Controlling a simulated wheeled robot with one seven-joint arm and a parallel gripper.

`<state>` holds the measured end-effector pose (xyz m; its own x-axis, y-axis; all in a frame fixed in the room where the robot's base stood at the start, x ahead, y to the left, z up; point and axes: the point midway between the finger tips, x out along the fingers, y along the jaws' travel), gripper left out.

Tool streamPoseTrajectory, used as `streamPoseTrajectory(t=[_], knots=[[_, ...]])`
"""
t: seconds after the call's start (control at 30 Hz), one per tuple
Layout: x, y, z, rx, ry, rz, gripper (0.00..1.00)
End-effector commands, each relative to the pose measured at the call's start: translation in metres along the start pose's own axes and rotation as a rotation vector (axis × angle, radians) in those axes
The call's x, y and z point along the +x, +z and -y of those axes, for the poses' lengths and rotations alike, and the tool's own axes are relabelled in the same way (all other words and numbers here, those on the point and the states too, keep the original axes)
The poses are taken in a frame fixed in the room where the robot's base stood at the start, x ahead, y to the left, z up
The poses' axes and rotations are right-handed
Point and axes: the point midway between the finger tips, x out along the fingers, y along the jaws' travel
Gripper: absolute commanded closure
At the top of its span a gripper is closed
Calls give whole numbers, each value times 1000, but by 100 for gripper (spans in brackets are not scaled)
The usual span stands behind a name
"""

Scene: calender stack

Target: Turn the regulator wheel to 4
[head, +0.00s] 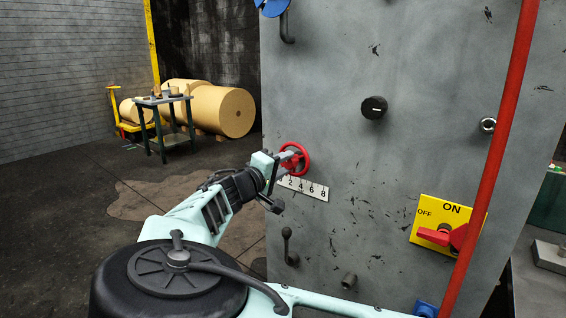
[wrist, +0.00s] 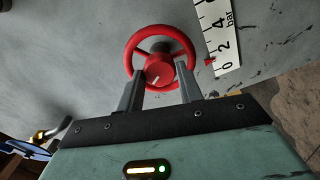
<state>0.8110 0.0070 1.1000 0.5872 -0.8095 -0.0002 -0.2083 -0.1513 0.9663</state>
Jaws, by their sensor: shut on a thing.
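The red regulator wheel (head: 306,154) sits on the grey machine panel. In the wrist view the wheel (wrist: 134,49) is a round red rim with a red hub that carries a short white line. My gripper (head: 287,159) reaches it from the left. In the wrist view the two fingers of my gripper (wrist: 160,78) are on either side of the hub, shut on the wheel, and cross its near rim. A white scale (head: 305,188) marked 0 to 8 lies just below the wheel; the wrist view shows "bar" on it. A small red pointer (wrist: 209,61) is at the scale's edge near 0.
A black knob (head: 374,107) is right of the wheel. A yellow ON/OFF plate (head: 450,212) with a red switch is lower right, beside a red vertical pipe (head: 497,150). A black lever (head: 288,245) is below the scale. A small table (head: 163,101) and paper rolls stand at the back left.

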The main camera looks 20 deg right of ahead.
Motion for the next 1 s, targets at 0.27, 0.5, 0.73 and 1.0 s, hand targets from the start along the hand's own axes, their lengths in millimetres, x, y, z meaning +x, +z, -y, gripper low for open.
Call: streamPoseTrajectory(t=[0.27, 0.5, 0.73, 1.0], knots=[[0, -2, -2, -262, -1, -3, 87], [-1, -2, -2, -489, -1, -4, 87], [0, -2, -2, -708, -2, -4, 87], [0, -1, -2, -964, -1, -4, 87]])
